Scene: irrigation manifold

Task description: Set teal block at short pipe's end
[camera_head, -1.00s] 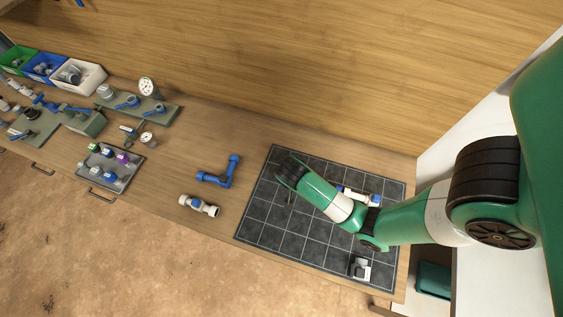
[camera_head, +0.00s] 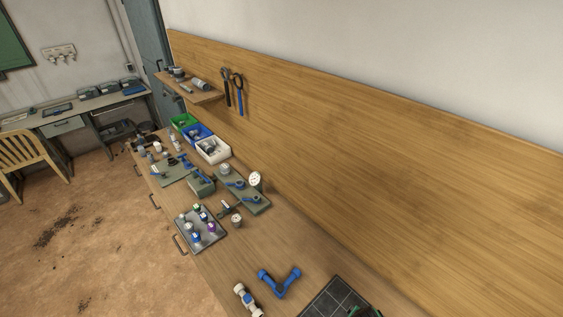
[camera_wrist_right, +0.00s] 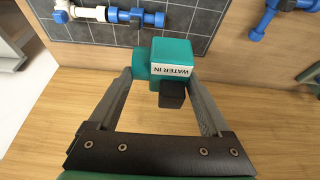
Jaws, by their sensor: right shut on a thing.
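The teal block (camera_wrist_right: 178,55) carries a white "WATER IN" label and has a dark square part at its near side. My right gripper (camera_wrist_right: 160,78) is shut on it, with one finger at each side, and the block shows in front of the dark gridded mat. A short white and blue pipe (camera_wrist_right: 112,14) lies on the mat in the right wrist view, left of and apart from the block. In the head view only a small green bit of my right arm shows at the bottom edge, and the block is out of view. My left gripper is not in view.
The gridded mat (camera_head: 338,299) is cut off at the bottom of the head view. A tray of valves (camera_head: 200,230) and several bins stand farther along the bench.

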